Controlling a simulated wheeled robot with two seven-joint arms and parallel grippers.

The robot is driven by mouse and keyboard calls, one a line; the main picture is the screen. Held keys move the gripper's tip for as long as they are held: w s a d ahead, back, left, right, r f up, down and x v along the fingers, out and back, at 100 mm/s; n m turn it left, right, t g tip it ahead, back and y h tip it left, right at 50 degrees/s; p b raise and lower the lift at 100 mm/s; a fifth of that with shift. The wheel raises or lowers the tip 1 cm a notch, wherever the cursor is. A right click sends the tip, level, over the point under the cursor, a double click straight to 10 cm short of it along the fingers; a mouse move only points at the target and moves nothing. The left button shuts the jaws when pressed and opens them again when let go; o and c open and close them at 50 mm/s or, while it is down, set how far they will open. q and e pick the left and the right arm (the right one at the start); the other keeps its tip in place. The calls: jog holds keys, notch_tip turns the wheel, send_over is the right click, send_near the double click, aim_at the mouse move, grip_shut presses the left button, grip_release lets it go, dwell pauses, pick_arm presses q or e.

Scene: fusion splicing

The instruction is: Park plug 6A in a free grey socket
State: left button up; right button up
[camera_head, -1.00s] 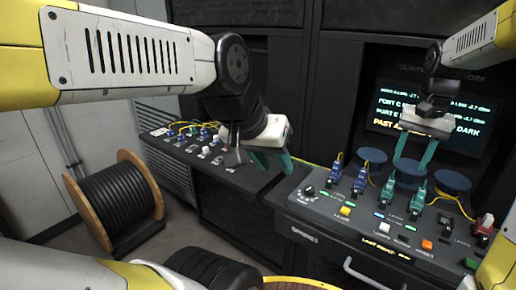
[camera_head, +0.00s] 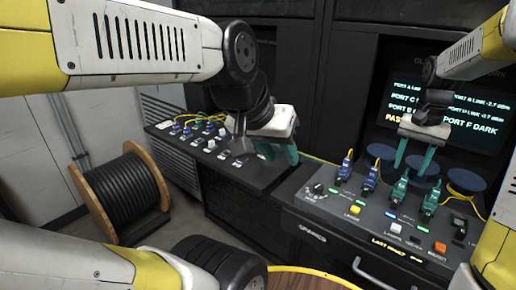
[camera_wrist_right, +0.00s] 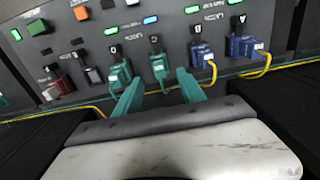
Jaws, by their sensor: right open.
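Two teal plugs stand in the right console: the left one (camera_head: 398,190) and the right one (camera_head: 430,203) in the head view. Two blue plugs (camera_head: 345,168) (camera_head: 370,181) stand to their left. Labels are too small to read, so I cannot tell which is 6A. My right gripper (camera_head: 415,165) is open above the teal plugs. In the right wrist view its fingers (camera_wrist_right: 158,80) point toward a teal plug (camera_wrist_right: 160,66), which appears between the tips. My left gripper (camera_head: 279,155) looks open and empty near the left panel's right end. Pale grey sockets (camera_head: 211,144) show on that panel.
Several blue plugs with yellow cables (camera_head: 187,130) sit along the left panel. A red plug (camera_wrist_right: 58,88) shows in the wrist view. A cable drum (camera_head: 125,190) stands on the floor at left.

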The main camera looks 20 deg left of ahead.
aim_at(404, 178)
jog(key=shift+f, duration=2.95)
jog(key=shift+c, duration=0.2)
grip_shut()
jog(key=shift+r, duration=0.1)
jog(key=shift+r, duration=2.95)
jog(key=shift+s+f, duration=0.1)
jog(key=shift+f, duration=0.05)
